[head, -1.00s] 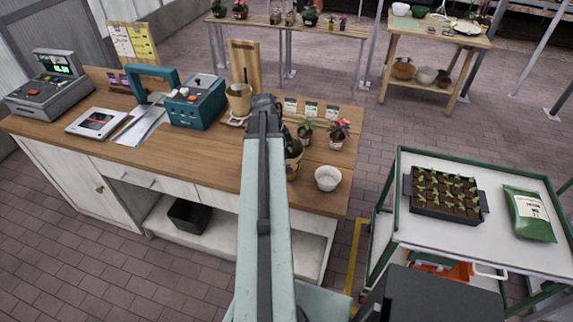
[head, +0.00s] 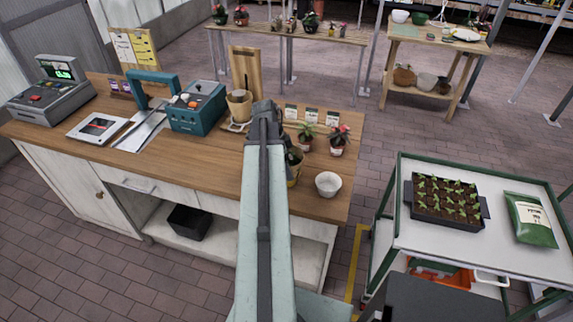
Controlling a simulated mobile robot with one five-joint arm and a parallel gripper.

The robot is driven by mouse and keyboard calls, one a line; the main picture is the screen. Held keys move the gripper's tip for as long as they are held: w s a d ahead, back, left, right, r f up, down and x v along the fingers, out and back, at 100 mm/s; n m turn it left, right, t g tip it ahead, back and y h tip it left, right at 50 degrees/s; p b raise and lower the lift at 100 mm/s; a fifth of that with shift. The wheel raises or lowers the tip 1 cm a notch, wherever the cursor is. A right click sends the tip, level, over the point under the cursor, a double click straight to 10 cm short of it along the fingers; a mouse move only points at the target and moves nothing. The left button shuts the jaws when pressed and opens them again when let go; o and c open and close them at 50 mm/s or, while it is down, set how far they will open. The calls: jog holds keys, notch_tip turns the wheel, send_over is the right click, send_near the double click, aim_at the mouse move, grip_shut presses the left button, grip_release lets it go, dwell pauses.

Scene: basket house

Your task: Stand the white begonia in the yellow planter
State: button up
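My arm reaches forward over the wooden counter, and my gripper (head: 265,108) is at its far end, seen from behind. Its fingers are not clearly visible, so I cannot tell whether it is open or holds anything. Two small potted plants stand right of my gripper: a green-leaved one (head: 307,134) and one with red on top (head: 339,139). I cannot make out white blooms on either, so the white begonia is not clearly identifiable.
A white empty pot (head: 328,184) stands near the counter's right front edge. A tan pot (head: 239,105) is just left of my gripper, with a teal machine (head: 196,108) farther left. A cart (head: 417,252) with a seedling tray (head: 445,203) stands at the right.

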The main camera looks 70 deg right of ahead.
jog(key=p+v, duration=1.1)
jog(key=v, duration=0.1)
jog(key=shift+r, duration=0.15)
jog(key=w+a+n+t, duration=0.2)
jog(key=w+a+n, duration=1.2)
jog(key=w+a, duration=1)
jog(key=w+a+n+y, duration=0.1)
jog(key=w+a+n, duration=0.3)
jog(key=a, duration=0.7)
jog(key=w+a+n, duration=0.1)
jog(key=a+n, duration=0.6)
jog(key=a, duration=0.3)
jog(key=w+a+n+y, duration=0.1)
jog(key=w+a+n, duration=0.3)
jog(key=a, duration=0.7)
notch_tip(320, 180, down, 12)
jog(key=s+n+b, duration=0.1)
jog(key=b, duration=1)
jog(key=shift+d+f+t, duration=0.2)
jog(key=shift+d+t, duration=0.15)
jog(key=shift+t, duration=0.05)
